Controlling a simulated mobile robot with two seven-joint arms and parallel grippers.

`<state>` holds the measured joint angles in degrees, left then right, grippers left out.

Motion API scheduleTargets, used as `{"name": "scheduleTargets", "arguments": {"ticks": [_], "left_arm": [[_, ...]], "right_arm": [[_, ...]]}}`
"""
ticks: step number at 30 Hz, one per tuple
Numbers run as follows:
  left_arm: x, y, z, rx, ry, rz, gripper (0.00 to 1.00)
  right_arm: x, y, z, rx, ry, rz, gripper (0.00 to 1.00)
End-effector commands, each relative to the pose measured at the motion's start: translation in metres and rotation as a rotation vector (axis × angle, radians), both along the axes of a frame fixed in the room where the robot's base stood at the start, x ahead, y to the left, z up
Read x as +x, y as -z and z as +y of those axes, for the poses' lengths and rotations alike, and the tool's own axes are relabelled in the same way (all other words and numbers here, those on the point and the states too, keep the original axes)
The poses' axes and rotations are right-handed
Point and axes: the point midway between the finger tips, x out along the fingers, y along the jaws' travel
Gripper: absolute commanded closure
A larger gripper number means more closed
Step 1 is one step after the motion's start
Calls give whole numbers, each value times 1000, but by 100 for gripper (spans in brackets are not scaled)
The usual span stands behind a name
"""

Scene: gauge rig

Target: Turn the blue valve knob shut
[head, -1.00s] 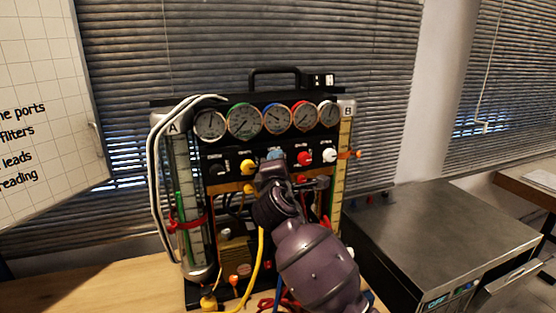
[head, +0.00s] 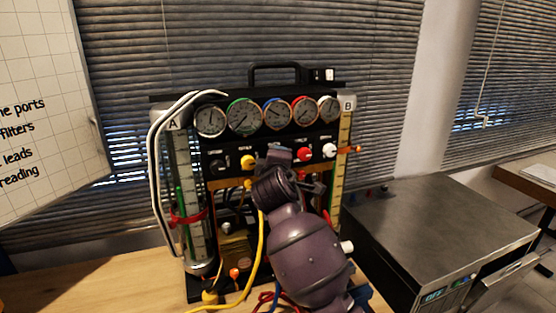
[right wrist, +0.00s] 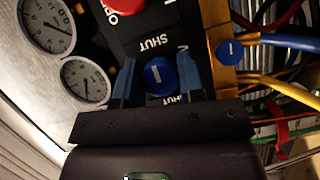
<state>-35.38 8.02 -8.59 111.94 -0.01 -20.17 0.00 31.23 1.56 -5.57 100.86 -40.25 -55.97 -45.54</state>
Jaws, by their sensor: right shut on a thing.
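The blue valve knob (right wrist: 160,76) sits on the black panel in the right wrist view, with a small pale mark on its face. My right gripper (right wrist: 160,82) has its blue fingers on either side of it, shut on it. The word SHUT is printed on the panel beside the knob. In the head view my right gripper (head: 278,162) is at the middle of the knob row on the gauge rig (head: 222,140) and hides most of the blue knob. My left gripper is in neither view.
A yellow knob (head: 248,161) is left of my gripper; a red knob (head: 305,154) and a white knob (head: 329,150) are right of it. Round gauges (head: 277,115) line up above. A yellow hose (head: 262,245) hangs below. A steel-topped unit (head: 440,215) stands at right.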

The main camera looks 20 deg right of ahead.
Motion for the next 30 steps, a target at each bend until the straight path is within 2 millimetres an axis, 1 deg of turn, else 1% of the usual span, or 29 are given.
{"name": "scheduleTargets", "arguments": {"ticks": [8,9,13,23,26,30], "left_arm": [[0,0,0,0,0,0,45],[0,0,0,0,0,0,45],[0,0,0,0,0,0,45],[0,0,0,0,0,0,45],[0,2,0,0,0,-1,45],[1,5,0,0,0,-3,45]], "right_arm": [[0,1,0,3,2,1,88],[0,1,0,3,2,1,58],[0,1,0,1,1,1,39],[-2,0,1,1,0,0,39],[-10,0,4,2,-2,-2,39],[-30,-1,11,2,-2,-2,39]]}}
